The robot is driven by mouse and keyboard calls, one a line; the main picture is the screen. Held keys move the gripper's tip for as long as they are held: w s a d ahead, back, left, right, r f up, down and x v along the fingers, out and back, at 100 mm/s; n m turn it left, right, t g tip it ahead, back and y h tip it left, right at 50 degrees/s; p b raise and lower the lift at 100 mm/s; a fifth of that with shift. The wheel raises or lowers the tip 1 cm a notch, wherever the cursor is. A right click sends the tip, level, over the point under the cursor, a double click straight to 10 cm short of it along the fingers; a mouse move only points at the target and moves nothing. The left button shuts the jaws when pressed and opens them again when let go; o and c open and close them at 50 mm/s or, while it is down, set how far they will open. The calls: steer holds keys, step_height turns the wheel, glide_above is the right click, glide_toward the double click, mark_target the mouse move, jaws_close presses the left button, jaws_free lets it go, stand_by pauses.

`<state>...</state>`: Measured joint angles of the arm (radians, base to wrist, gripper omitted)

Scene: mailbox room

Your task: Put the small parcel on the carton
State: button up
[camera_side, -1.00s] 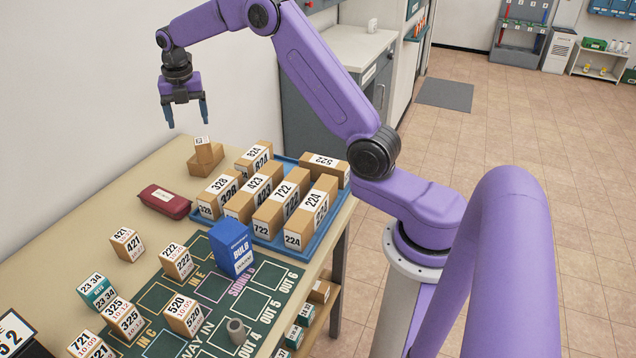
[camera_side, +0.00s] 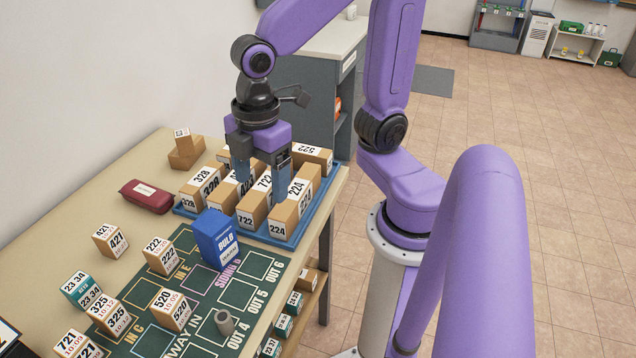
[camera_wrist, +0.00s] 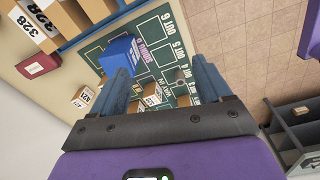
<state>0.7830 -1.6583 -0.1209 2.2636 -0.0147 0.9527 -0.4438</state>
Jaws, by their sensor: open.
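The small parcel (camera_side: 182,139), a small brown box with a white label on top, sits on the flat brown carton (camera_side: 188,155) at the table's back left in the side view. It looks upright, and nothing holds it. My gripper (camera_side: 261,190) is open, its blue fingers pointing down over the tray of numbered boxes, to the right of the carton and apart from it. The fingers also show in the wrist view (camera_wrist: 162,80), with nothing held between them. Neither parcel nor carton shows in the wrist view.
The blue tray (camera_side: 262,237) holds several tall numbered boxes close under my fingers. A blue BULB box (camera_side: 217,240), a dark red case (camera_side: 147,196), a grey cylinder (camera_side: 225,322) and several small numbered boxes stand nearer. Bare table lies around the red case.

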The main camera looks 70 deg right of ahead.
steer(key=s+d+f+m, duration=0.2)
steer(key=s+d, duration=0.1)
steer(key=s, duration=0.5)
steer(key=shift+s+d+m, duration=0.3)
steer(key=shift+s, duration=0.1)
steer(key=shift+w, duration=0.15)
stand_by(1.1)
steer(key=n+t+h, duration=0.9)
steer(key=n+h, duration=0.1)
steer(key=n, duration=0.4)
glide_toward(184, 141)
steer(key=x, duration=0.7)
steer(key=shift+w+d+f, duration=0.15)
steer(key=shift+d, duration=0.1)
steer(key=shift+r+x, duration=0.15)
steer(key=shift+x, duration=1.2)
steer(key=shift+r+x, duration=0.15)
steer(key=shift+x, duration=1.15)
steer(key=shift+w, duration=0.1)
steer(key=c, duration=1.2)
